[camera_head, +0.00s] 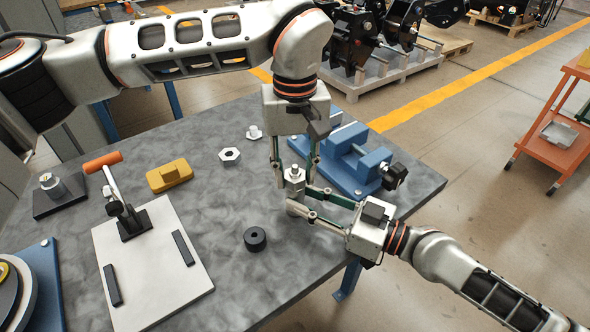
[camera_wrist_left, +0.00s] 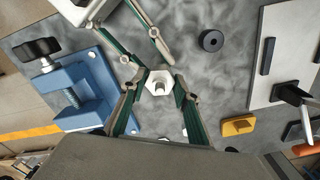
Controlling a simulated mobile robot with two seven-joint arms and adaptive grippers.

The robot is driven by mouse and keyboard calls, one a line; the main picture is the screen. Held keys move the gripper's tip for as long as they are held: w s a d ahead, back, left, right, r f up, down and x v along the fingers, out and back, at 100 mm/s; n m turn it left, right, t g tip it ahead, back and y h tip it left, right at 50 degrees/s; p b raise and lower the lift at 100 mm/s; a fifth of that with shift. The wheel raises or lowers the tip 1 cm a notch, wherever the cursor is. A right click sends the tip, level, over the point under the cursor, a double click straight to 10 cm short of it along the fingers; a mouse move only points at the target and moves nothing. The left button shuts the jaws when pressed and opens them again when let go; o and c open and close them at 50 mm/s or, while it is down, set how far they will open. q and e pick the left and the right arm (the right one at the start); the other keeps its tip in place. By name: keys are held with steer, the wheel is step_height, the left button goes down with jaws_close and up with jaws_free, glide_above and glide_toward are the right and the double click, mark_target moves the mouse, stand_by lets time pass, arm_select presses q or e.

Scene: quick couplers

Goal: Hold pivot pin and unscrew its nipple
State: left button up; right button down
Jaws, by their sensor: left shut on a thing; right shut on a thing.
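The pivot pin (camera_head: 296,207) is a grey metal piece standing upright near the right part of the grey table. Its nipple (camera_head: 294,174), a light metal hex with a small tip, sits on top; it also shows from above in the left wrist view (camera_wrist_left: 159,83). My left gripper (camera_head: 295,170) comes down from above, its fingers shut on either side of the nipple. My right gripper (camera_head: 300,202) reaches in from the right and is shut on the pin's body below. The fingers hide part of the pin and its lower end.
A blue vise (camera_head: 345,160) stands close behind and right of the pin. A black ring (camera_head: 255,239), a hex nut (camera_head: 229,156), a small fitting (camera_head: 254,132) and a yellow block (camera_head: 170,176) lie left of it. A toggle clamp plate (camera_head: 150,284) lies farther left.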

arm_select(q)
steer(key=n, duration=0.6)
steer(key=shift+n, duration=0.4)
steer(key=n, duration=0.6)
steer(key=shift+n, duration=0.3)
steer(key=n, duration=0.6)
steer(key=shift+n, duration=0.4)
steer(key=n, duration=2.4)
steer(key=shift+r, duration=0.1)
steer(key=n, duration=0.5)
steer(key=shift+n, duration=0.3)
